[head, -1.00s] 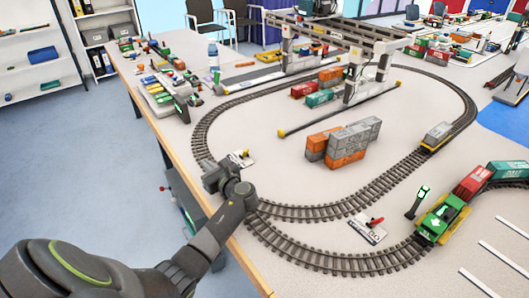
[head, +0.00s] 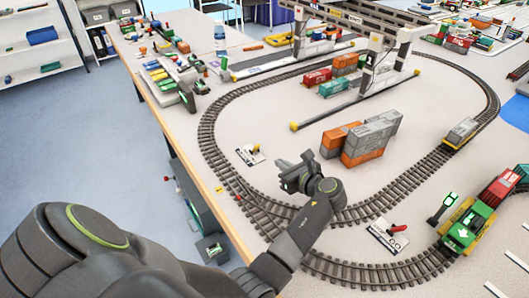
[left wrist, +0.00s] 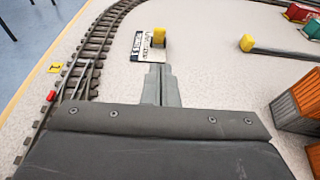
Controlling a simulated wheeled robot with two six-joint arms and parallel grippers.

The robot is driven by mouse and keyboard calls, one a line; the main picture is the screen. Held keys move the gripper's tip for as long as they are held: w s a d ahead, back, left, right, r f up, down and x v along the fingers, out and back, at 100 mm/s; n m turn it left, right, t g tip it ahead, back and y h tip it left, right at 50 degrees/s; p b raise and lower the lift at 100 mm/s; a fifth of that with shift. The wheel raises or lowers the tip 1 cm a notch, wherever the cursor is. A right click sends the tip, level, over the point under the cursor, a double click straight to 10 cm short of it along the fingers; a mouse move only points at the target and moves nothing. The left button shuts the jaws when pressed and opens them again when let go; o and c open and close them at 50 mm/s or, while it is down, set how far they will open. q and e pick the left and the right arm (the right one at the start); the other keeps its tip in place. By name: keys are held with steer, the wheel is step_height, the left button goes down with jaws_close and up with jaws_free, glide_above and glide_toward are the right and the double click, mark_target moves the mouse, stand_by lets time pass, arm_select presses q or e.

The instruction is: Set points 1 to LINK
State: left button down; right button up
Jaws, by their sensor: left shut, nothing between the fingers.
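A small white plate with a yellow lever (head: 252,153) lies inside the track loop, near the table's left edge. In the left wrist view the plate with its yellow lever (left wrist: 158,38) is just beyond my fingertips, and its lettering is too small to read. A second plate with a red lever (head: 388,236) lies by the near curve. My right gripper is out of view.
A track (head: 225,190) curves past the plates, with a turnout near my left arm. Grey and orange containers (head: 368,140) stand right of my gripper. A gantry crane (head: 370,65) stands behind. A green locomotive (head: 465,228) is at right. Bare table lies between plate and containers.

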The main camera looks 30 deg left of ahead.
arm_select(q)
glide_toward(257, 149)
steer(key=x, duration=0.5)
steer(key=shift+w, duration=0.1)
steer(key=shift+w+a+f, duration=0.1)
steer(key=shift+a, duration=0.2)
